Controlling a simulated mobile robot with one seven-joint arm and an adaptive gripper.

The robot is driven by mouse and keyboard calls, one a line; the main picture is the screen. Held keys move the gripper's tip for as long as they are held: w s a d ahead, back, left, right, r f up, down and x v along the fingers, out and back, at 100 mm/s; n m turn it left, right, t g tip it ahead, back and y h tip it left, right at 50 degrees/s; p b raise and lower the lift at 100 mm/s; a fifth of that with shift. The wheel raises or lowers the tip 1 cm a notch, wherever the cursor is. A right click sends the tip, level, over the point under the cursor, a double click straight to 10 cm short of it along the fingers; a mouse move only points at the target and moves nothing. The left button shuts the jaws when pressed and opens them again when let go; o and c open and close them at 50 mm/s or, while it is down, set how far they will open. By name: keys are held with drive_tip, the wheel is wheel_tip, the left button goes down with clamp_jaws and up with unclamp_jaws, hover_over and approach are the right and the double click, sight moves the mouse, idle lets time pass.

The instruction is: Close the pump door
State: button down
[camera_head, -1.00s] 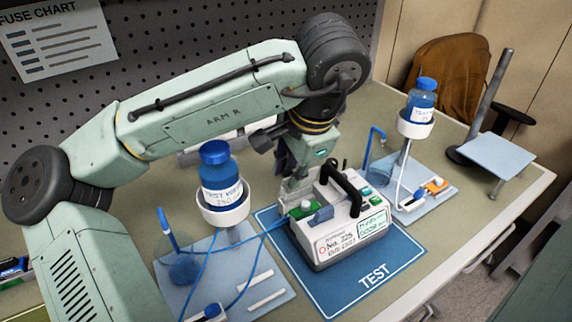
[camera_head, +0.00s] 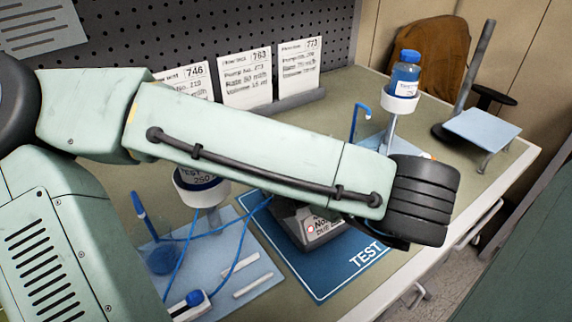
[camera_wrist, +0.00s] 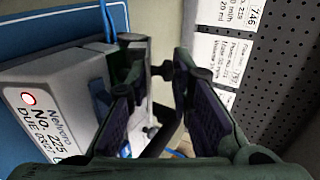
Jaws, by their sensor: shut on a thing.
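The infusion pump (camera_head: 318,236) stands on the blue TEST mat (camera_head: 318,283), mostly hidden behind my arm in the head view. Its labelled front, reading No. 225, shows at the left of the wrist view (camera_wrist: 48,122). A pale upright panel, apparently the pump door (camera_wrist: 146,112), stands by the fingers. The fingers are closed onto it, though the exact contact is hidden. How far the door stands open is unclear.
A stand with blue tubing (camera_head: 212,195) is left of the pump. Another stand with a blue-capped bottle (camera_head: 404,75) is behind right. Cards (camera_head: 245,78) lean against the pegboard. A small light-blue table (camera_head: 484,130) stands far right. The mat's front is clear.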

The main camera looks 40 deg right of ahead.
idle(0.5)
drive_tip(key=c, duration=1.5)
unclamp_jaws()
